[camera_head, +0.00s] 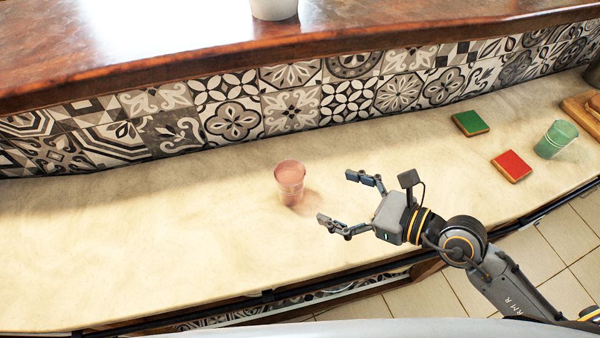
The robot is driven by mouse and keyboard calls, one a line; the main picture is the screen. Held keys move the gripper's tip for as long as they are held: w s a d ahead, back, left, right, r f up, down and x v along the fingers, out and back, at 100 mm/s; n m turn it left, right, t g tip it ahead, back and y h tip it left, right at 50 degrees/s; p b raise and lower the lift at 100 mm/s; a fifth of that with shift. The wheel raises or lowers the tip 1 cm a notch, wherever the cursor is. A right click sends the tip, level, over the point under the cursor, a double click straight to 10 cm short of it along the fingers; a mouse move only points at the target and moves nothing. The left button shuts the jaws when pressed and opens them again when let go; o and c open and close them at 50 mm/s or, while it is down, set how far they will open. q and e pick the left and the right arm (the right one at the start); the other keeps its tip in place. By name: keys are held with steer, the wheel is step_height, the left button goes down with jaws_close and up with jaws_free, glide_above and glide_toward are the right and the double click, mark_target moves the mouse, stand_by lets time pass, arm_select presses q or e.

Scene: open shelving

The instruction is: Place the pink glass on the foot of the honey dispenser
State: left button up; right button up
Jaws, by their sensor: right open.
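The pink glass (290,184) stands upright on the pale stone counter, near the middle of the head view. My right gripper (336,199) is just to the right of the glass, with its fingers spread and pointing left toward it. It is open and empty, and a gap shows between the fingertips and the glass. I see no honey dispenser that I can make out in this view. My left gripper is not in view.
A green coaster (470,123), a red coaster (511,166) and a green glass (556,139) are on the counter (150,240) at the right. A wooden board (584,112) lies at the right edge. A patterned tile wall (235,120) and a raised wooden ledge (150,50) run behind.

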mark_target(290, 175)
steer(key=shift+m+t, duration=0.3)
steer(key=shift+m, duration=0.1)
steer(key=p+x, duration=0.1)
steer(key=x, duration=0.3)
steer(key=p+x, duration=0.1)
steer(key=x, duration=0.4)
steer(key=d+p+x, duration=0.1)
steer(key=x, duration=0.3)
steer(key=shift+w+a+f, duration=0.2)
steer(key=shift+w+f, duration=0.25)
steer(key=shift+d, duration=0.1)
steer(key=c, duration=1.5)
